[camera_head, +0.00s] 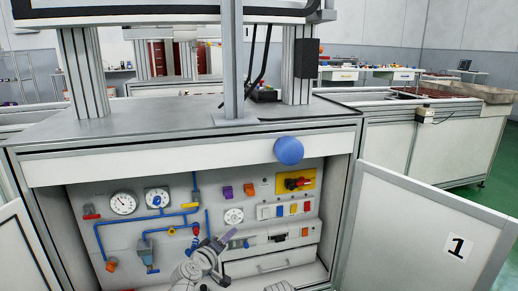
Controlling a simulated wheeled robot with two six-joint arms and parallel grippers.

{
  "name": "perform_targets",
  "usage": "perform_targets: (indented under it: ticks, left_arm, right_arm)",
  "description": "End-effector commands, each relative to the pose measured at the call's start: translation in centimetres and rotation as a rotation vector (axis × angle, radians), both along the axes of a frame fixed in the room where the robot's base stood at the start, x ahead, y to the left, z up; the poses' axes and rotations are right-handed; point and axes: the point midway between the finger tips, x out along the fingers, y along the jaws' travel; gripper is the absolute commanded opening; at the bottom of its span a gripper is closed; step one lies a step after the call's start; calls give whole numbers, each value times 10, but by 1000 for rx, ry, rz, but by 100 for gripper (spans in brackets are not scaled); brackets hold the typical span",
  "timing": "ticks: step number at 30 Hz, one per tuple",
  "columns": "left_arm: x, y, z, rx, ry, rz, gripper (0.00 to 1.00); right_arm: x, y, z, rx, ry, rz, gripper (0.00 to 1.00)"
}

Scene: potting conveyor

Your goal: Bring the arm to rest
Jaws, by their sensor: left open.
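My left arm reaches up from the bottom edge, and its gripper (228,238) is in front of the cabinet's panel. The gripper is small in the picture, with its jaws apart. I see nothing held between them. It overlaps the lower middle of the control panel (262,170) in the picture; I cannot tell how far it is from the panel.
The cabinet has two open doors, the right door (425,235) marked 1. The panel carries gauges (123,203), blue pipes, a yellow switch plate (310,182) and a drawer (270,263). The worktop (160,125) is mostly clear.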

Motion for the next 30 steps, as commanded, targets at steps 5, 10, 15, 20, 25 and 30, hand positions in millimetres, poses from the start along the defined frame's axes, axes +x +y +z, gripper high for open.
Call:
perform_targets:
  ticks: [5,10,15,20,25,30]
  left_arm:
    - [-58,-24,-81,353,290,-294,49]
    - [-118,-2,-135,601,576,-449,49]
    - [-170,34,-160,773,830,-522,49]
    - [-204,50,-146,880,991,-564,49]
    - [-213,25,-112,930,988,-625,49]
    - [-227,-4,-69,995,986,-699,49]
  right_arm:
    - [0,0,0,0,0,0,50]
    - [0,0,0,0,0,0,50]
    - [0,0,0,0,0,0,50]
    - [0,0,20,0,0,1,50]
    - [0,0,54,-2,2,4,50]
    - [-1,0,97,-2,3,7,50]
